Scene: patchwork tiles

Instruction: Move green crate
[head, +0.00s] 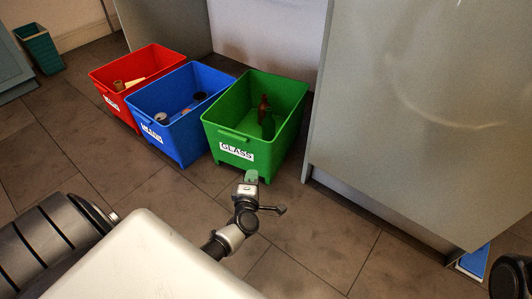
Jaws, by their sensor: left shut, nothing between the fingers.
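The green crate (219,136) stands on the tiled floor at the right end of a row of three crates. Its front carries a white label reading GLASS. A brown bottle (264,104) and a dark green bottle (268,126) are inside it. My left gripper (251,177) is shut and empty, just in front of the green crate's lower front. The view does not settle whether its tip touches the crate. My right gripper does not show.
A blue crate (180,142) and a red crate (111,83) stand close on the left, both holding small items. A tall grey cabinet panel (390,120) stands close on the right. A dark green bin (39,48) is at the far left. Front floor is clear.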

